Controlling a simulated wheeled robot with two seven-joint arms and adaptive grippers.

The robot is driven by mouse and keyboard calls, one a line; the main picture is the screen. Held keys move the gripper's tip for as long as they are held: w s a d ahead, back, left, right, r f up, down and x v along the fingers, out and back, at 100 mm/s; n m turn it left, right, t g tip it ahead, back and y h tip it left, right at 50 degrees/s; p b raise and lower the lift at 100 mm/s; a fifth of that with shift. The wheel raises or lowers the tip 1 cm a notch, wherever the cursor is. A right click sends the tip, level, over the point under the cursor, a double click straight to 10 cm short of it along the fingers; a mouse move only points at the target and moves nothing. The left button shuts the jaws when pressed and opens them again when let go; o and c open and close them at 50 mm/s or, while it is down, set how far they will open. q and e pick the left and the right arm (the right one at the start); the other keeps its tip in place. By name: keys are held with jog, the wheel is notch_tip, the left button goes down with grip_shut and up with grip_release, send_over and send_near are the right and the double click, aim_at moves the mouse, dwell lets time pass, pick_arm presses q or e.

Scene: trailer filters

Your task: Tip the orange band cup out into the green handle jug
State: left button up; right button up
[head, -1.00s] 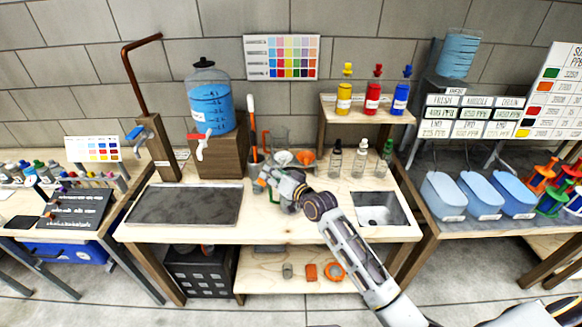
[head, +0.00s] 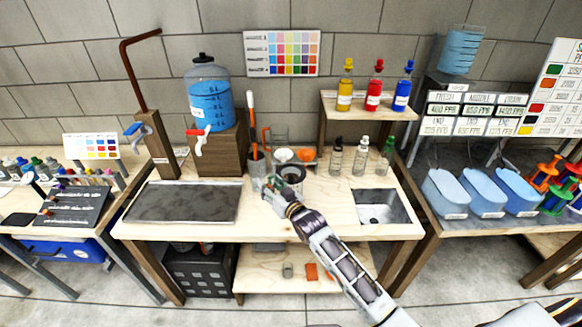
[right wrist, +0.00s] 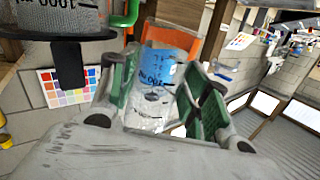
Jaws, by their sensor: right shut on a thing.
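My right gripper (head: 268,186) is shut on a clear graduated cup over the worktop, left of the dark-rimmed vessel. In the right wrist view the cup (right wrist: 152,100) sits between the green-padded fingers (right wrist: 150,92), with orange behind or around its upper part. Blue shows in or through the cup; I cannot tell which. A green handle (right wrist: 130,12) shows at the top edge of the right wrist view, its jug mostly out of frame. Beside it is a grey vessel (right wrist: 65,12) marked 1000 with a black band. My left gripper is not in view.
The dark-rimmed vessel (head: 292,174) stands close to my right gripper. A blue water dispenser (head: 210,100) on a wooden block, small bottles (head: 360,158), a sink (head: 382,207) and a grey mat (head: 185,203) surround it. The worktop's front middle is clear.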

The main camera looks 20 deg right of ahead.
aim_at(268, 175)
jog(key=shift+a+n, duration=0.1)
jog(key=shift+n, duration=0.5)
jog(key=shift+r, duration=0.1)
jog(key=shift+s+r+p, duration=0.1)
jog(key=shift+r+p, duration=2.15)
jog(key=shift+r, duration=0.15)
